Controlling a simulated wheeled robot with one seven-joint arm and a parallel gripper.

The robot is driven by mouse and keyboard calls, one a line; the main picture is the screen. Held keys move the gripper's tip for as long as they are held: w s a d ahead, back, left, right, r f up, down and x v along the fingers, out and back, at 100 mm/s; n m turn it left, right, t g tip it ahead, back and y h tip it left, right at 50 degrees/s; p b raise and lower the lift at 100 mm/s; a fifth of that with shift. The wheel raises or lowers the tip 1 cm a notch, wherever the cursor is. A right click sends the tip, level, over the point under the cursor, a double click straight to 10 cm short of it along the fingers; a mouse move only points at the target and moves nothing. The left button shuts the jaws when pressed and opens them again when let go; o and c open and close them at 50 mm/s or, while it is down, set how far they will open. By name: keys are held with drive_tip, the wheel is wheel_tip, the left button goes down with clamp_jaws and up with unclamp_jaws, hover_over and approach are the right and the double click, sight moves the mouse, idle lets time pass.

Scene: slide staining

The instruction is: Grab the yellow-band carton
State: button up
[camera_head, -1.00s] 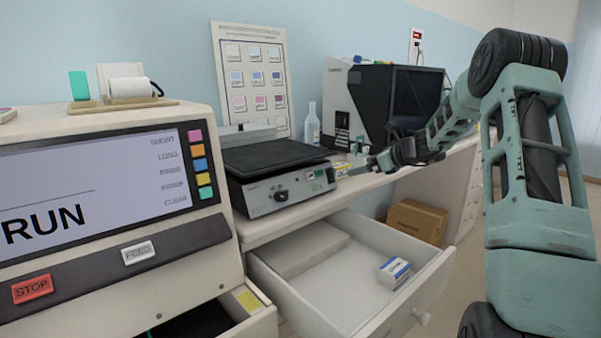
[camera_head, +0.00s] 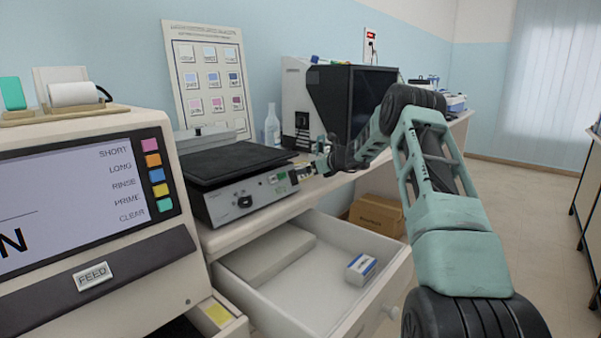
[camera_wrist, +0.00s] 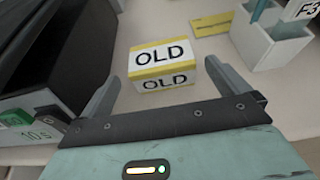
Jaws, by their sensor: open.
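The yellow-band carton (camera_wrist: 163,60) is a small white box with yellow edging and "OLD" printed on its top and front. In the wrist view it sits on the worktop between the fingers of my gripper (camera_wrist: 161,64). The fingers are open, one on each side, with some gap visible. Whether they reach its full depth I cannot tell. In the head view my gripper (camera_head: 313,168) is at the right end of the rocker device, and the carton is mostly hidden there.
The rocker device (camera_head: 245,200) stands close to the left of the carton. A white divided holder (camera_wrist: 272,48) and a yellow label (camera_wrist: 212,25) are beyond it. Below, an open drawer (camera_head: 310,300) holds a blue-and-white box (camera_head: 361,268). A dark hooded unit (camera_head: 350,95) stands behind.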

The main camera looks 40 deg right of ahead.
drive_tip(key=shift+p+x, duration=0.55)
drive_tip(key=shift+x, duration=2.1)
drive_tip(key=shift+s+d+f, duration=0.1)
drive_tip(key=c, duration=1)
